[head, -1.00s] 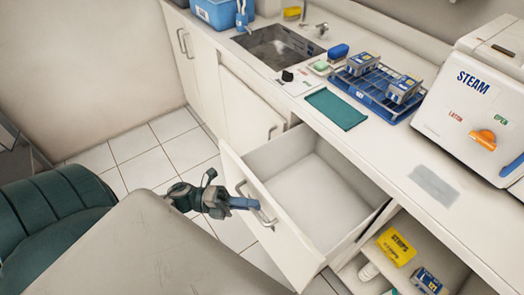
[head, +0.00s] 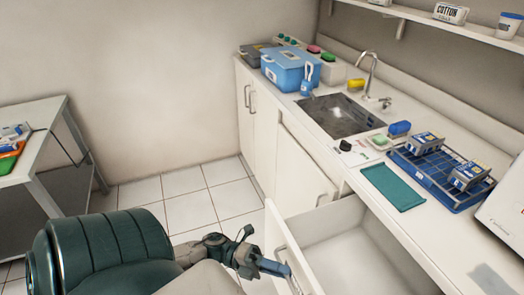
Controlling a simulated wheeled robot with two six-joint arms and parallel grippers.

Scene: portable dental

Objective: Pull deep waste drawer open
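The deep drawer (head: 345,262) under the counter stands pulled out, its inside pale and empty where it shows. Its lower right part is cut off by the picture's edge. Its front carries a metal bar handle (head: 288,258). My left gripper (head: 276,268) reaches in from the left, with its blue fingers at the handle, overlapping it in the picture. From this angle the fingers line up, so I cannot see the gap between them or whether they clasp the bar. My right gripper is not in view.
The counter holds a sink (head: 343,115), a blue box (head: 290,68), a green cloth (head: 393,187) and a blue rack (head: 440,173). A side table (head: 45,125) is at far left. Tiled floor between is clear.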

